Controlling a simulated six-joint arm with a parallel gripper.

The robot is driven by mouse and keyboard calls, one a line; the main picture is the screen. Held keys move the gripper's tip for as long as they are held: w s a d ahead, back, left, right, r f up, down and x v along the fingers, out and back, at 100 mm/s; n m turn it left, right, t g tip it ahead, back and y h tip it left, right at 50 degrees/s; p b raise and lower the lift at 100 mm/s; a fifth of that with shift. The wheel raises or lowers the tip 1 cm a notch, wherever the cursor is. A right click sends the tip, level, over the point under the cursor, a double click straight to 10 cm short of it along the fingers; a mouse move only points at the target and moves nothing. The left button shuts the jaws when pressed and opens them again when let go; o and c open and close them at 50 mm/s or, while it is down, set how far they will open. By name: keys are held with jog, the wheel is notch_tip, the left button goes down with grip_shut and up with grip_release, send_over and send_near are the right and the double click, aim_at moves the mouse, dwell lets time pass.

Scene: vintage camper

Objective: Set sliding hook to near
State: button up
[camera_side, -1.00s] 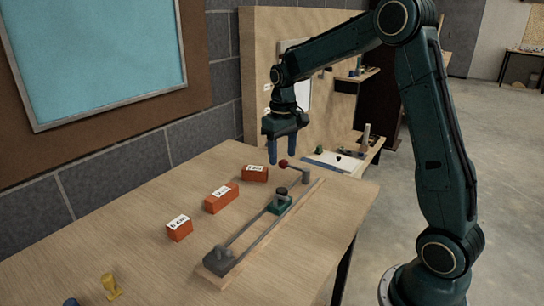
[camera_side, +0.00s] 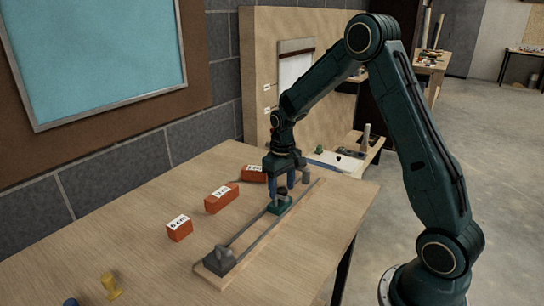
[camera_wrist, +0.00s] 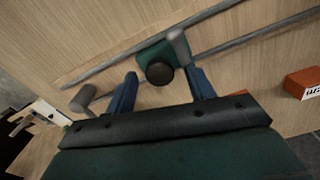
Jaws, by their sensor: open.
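The sliding hook is a small green carriage (camera_side: 279,208) on a two-rod rail, towards the rail's far end. In the wrist view the green carriage (camera_wrist: 152,52) carries a dark round knob (camera_wrist: 159,73) and a grey post (camera_wrist: 178,42). My gripper (camera_side: 284,187) is open, pointing down over the carriage. In the wrist view its two blue fingers (camera_wrist: 164,82) stand on either side of the knob, with visible gaps. I cannot tell whether they touch the carriage. The knob is mostly hidden by the fingers in the side view.
The rail's dark end block (camera_side: 219,261) is at the front. Orange labelled blocks stand left of the rail: one in front (camera_side: 179,230), one in the middle (camera_side: 221,198), one at the back (camera_side: 254,174). A yellow piece (camera_side: 110,286) stands front left. The table's right side is clear.

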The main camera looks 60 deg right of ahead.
grip_shut()
jog(key=a, duration=1.7)
jog(key=shift+a, duration=0.3)
jog(key=shift+c, duration=1.1)
grip_release()
jog(key=shift+a, duration=0.1)
jog(key=shift+o, duration=1.1)
notch_tip(320, 180, up, 14)
